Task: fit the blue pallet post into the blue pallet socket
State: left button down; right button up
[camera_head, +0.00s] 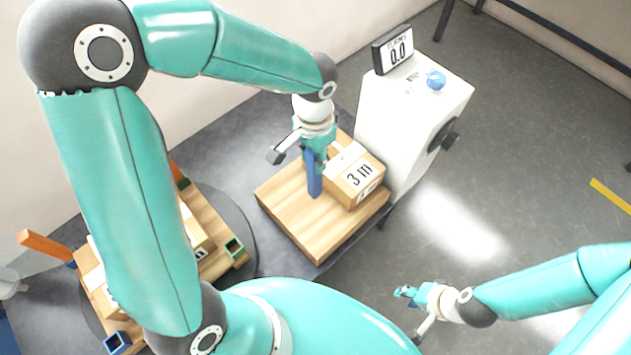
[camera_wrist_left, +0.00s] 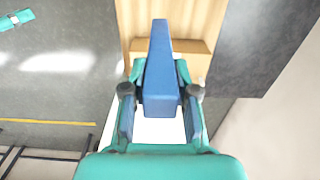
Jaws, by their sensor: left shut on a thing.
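The blue pallet post (camera_head: 314,185) is held roughly upright by my left gripper (camera_head: 318,155). Its lower end is over the right wooden board, beside a box; I cannot tell whether it touches the board. In the left wrist view, the blue post (camera_wrist_left: 160,65) is between the two fingers of my left gripper (camera_wrist_left: 160,98).
The right wooden board (camera_head: 300,222) carries a box marked 3 m (camera_head: 356,177). A white machine (camera_head: 405,115) with a display stands behind it. An orange post (camera_head: 45,242) is at far left. My left arm hides much there.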

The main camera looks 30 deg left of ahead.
aim_at(314, 183)
pick_arm(q)
notch_tip(314, 183, down, 11)
jog(key=shift+f+b, duration=0.1)
jog(key=shift+b, duration=0.45)
jog(key=c, duration=1.3)
grip_release()
jog(key=shift+f, duration=0.1)
jog(key=shift+c, duration=0.2)
jog(key=o, duration=0.4)
jog(key=shift+o, duration=0.2)
jog(key=shift+r, duration=0.2)
